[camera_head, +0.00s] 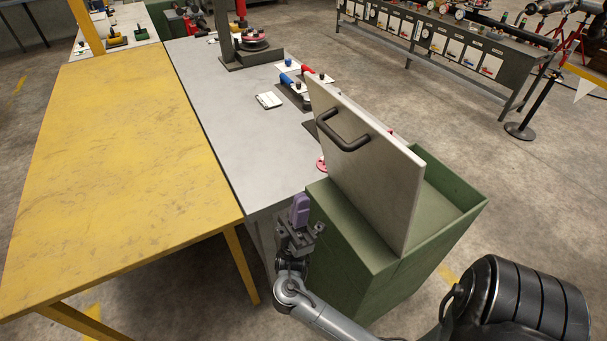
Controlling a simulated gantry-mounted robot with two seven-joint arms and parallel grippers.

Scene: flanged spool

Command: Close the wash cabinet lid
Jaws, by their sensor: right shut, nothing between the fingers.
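The wash cabinet (355,262) is a green box at the right of centre, its basin (455,190) open on the right side. Its lid (380,185) is a pale grey panel that stands up nearly upright, so it is open. A dark bar handle (345,135) is on the lid's left-hand face. My right gripper (299,208) is shut and empty, its purple fingertips pointing up. It is at the cabinet's left front corner, below and left of the handle; I cannot tell whether it touches the cabinet. My left gripper is not in view.
A yellow table (120,165) fills the left. A grey workbench (235,145) adjoins it, holding a white card (268,100), small parts and a dark stand (250,55). A barrier post (530,105) and a long display bench (440,45) stand beyond open floor.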

